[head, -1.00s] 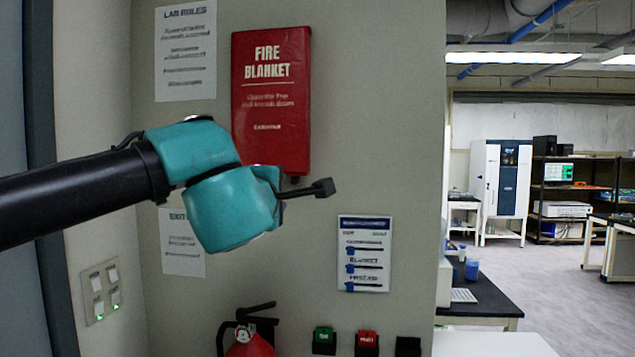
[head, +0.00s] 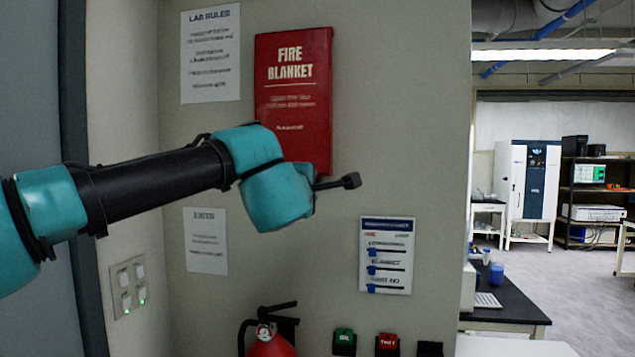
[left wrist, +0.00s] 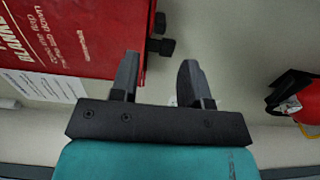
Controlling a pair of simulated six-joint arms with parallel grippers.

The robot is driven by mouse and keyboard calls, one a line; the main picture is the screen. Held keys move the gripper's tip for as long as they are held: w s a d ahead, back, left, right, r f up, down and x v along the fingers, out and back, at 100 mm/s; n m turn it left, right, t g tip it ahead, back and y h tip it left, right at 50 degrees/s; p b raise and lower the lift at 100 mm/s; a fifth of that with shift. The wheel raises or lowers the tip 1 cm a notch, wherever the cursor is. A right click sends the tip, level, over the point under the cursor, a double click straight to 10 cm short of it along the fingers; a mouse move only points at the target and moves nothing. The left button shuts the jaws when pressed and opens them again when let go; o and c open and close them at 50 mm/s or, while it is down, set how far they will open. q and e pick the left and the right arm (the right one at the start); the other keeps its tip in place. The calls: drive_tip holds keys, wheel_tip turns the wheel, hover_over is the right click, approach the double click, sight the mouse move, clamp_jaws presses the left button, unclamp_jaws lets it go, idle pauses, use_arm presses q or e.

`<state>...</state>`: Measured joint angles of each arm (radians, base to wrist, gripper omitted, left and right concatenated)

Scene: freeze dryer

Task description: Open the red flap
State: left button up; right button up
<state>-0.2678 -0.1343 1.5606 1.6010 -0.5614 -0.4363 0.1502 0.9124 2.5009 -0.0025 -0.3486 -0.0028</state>
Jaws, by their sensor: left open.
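The red fire blanket case (head: 293,100) with white lettering hangs on the wall in the head view; its front looks like the red flap and seems closed. In the left wrist view the case (left wrist: 75,40) appears turned, at upper left, with two small black tabs (left wrist: 161,46) at its lower edge. My left gripper (left wrist: 160,68) is open and empty in that view. One finger overlaps the case's lower edge in the picture; I cannot tell whether it touches.
A lab rules sheet (head: 210,55) and another notice (head: 206,240) are on the wall left of the case. A labelled panel (head: 387,255) is at lower right. A fire extinguisher (head: 270,345) and several small boxes stand below. Wall right of the case is clear.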

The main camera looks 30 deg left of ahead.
sight(317, 182)
use_arm(q)
drive_tip(key=x, duration=1)
drive_tip(key=shift+w, duration=0.1)
clamp_jaws()
drive_tip(key=shift+f, duration=0.1)
